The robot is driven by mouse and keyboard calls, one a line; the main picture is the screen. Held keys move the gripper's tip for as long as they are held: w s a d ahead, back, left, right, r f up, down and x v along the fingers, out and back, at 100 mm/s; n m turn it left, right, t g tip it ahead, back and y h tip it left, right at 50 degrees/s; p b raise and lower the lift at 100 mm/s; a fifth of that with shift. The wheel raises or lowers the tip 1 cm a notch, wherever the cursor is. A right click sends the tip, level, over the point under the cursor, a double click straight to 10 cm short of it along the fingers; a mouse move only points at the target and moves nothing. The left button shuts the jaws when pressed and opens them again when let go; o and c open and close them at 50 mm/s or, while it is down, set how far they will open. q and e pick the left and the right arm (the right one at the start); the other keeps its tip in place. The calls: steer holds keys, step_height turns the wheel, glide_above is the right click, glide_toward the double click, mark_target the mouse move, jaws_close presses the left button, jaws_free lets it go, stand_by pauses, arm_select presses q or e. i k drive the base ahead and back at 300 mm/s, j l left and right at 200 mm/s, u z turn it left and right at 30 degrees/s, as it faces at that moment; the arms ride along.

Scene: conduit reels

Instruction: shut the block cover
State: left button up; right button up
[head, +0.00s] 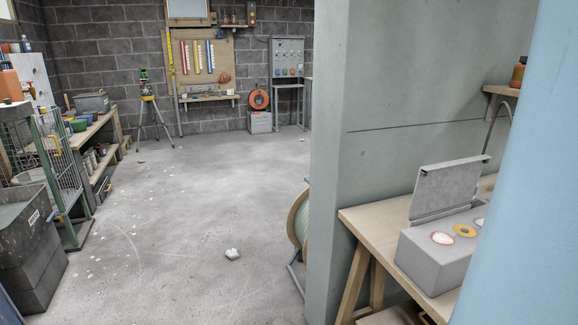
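The block (420,262) is a grey box on a wooden bench (365,215) at the right of the head view. Its cover (450,186) is a grey metal plate that stands up, tilted slightly back, along the far edge of the block. The cover is open. The top of the block is exposed and shows a yellow ring (465,231) and white round spots. A pale blue surface at the right edge hides the right end of the block. Neither of my grippers is in view.
A grey-green wall (400,90) stands left of and behind the bench. A cable reel (299,215) shows partly behind its edge. A small pale lump (232,254) lies on the open floor. A wire cage (65,165) and dark crates (35,240) line the left side.

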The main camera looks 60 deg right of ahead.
mark_target(438, 186)
steer(key=i+l+z, duration=0.1)
steer(key=z, duration=0.3)
steer(key=i+z, duration=0.25)
steer(key=z, duration=0.2)
steer(key=i+z, duration=0.15)
steer(key=z, duration=0.25)
steer(key=i+j+z, duration=0.15)
steer(key=z, duration=0.25)
steer(key=i+j+z, duration=0.15)
steer(key=z, duration=0.3)
steer(key=i+j+z, duration=0.15)
steer(key=z, duration=0.25)
steer(key=i+j+z, duration=0.1)
steer(key=i+z, duration=0.15)
steer(key=z, duration=0.2)
steer(key=i+j+z, duration=0.2)
steer(key=z, duration=0.25)
steer(key=i+j+z, duration=0.15)
steer(key=z, duration=0.3)
steer(key=i+j+z, duration=0.1)
steer(key=j+z, duration=0.35)
steer(key=i+j+z, duration=0.1)
steer(key=j+z, duration=0.2)
steer(key=z, duration=0.15)
